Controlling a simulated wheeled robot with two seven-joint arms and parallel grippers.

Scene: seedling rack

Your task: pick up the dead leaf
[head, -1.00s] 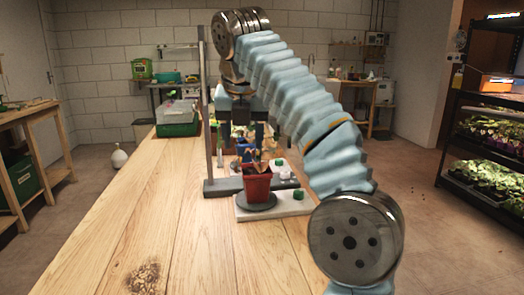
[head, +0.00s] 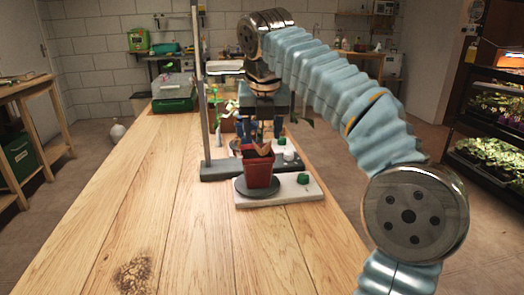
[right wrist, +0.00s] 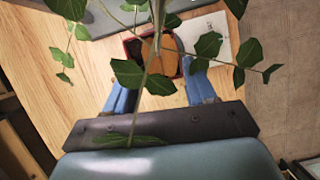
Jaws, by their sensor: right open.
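The dead leaf (head: 262,148) is brown and shows at the top of a red pot (head: 258,172) on a round dark plate. In the right wrist view the brown leaf (right wrist: 160,52) lies over the pot's opening, partly behind a green stem and leaves. My right gripper (head: 262,137) points down just above the pot. Its blue fingers are apart, one on each side of the leaf's line in the right wrist view (right wrist: 160,78). I cannot tell the exact height gap. My left gripper is not in view.
A white base (head: 300,190) with a green knob carries the plate. A grey upright post (head: 200,90) on a dark foot stands left of the pot. Green foliage hangs close before the wrist camera. The wooden table (head: 190,230) is clear in front and left.

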